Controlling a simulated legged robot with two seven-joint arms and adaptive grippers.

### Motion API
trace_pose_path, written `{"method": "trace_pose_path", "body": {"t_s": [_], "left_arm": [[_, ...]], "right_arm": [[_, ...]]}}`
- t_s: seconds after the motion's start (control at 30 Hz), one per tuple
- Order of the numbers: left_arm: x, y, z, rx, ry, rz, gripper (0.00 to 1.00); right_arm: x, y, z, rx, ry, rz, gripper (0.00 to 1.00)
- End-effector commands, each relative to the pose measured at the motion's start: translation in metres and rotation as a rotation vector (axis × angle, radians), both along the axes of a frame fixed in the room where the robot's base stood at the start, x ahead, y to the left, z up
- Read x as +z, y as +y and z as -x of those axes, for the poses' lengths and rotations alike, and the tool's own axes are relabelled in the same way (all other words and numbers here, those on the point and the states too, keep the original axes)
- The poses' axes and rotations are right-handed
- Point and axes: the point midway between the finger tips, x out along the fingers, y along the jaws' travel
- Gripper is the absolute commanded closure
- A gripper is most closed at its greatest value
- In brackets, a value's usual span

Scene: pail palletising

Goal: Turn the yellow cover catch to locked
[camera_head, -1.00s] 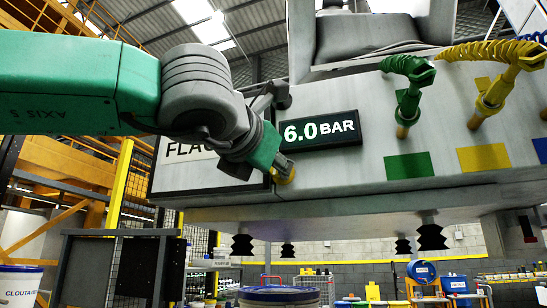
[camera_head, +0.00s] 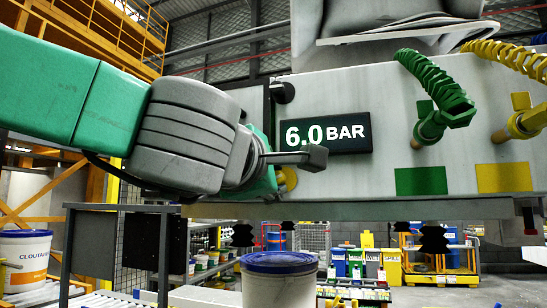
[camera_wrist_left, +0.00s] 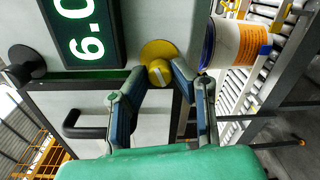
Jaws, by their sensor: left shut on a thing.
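The yellow cover catch (camera_wrist_left: 158,50) is a round disc on the grey panel, with a pale bar across its knob. The bar lies at a slant in the left wrist view. My left gripper (camera_wrist_left: 160,76) is shut on the knob, with one finger on each side. In the head view the catch (camera_head: 289,177) shows only as a yellow patch beside my left gripper (camera_head: 280,180), which hides most of it. The cover (camera_wrist_left: 60,100) with its black handle (camera_wrist_left: 80,127) lies beside the catch. My right gripper is in neither view.
A lit display (camera_head: 322,132) reads 6.0 BAR just above and right of the catch. Green (camera_head: 443,118) and yellow (camera_head: 522,122) coiled hoses plug in at the right. A blue-lidded pail (camera_head: 279,280) stands below, and another pail (camera_head: 25,260) at the far left.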

Motion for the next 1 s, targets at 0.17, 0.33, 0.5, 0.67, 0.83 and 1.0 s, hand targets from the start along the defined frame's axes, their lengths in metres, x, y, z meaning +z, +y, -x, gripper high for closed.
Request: {"method": "trace_pose_path", "body": {"t_s": [0.17, 0.33, 0.5, 0.67, 0.83, 1.0], "left_arm": [[0.000, -0.002, 0.001, -0.005, -0.039, -0.147, 1.00], [-0.002, -0.002, 0.001, -0.006, -0.073, -0.255, 1.00], [-0.004, -0.002, 0.001, -0.006, -0.096, -0.329, 1.00], [-0.006, -0.003, 0.001, -0.007, -0.108, -0.368, 1.00], [-0.007, -0.003, 0.001, -0.008, -0.113, -0.385, 1.00], [-0.008, -0.003, 0.001, -0.009, -0.113, -0.388, 1.00]], "right_arm": [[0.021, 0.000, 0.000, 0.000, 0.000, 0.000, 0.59], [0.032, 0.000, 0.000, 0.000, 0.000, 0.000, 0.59], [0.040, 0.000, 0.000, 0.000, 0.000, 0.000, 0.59], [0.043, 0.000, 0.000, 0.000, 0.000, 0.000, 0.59], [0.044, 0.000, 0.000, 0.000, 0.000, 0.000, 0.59], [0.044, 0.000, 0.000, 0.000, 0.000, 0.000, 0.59]]}}
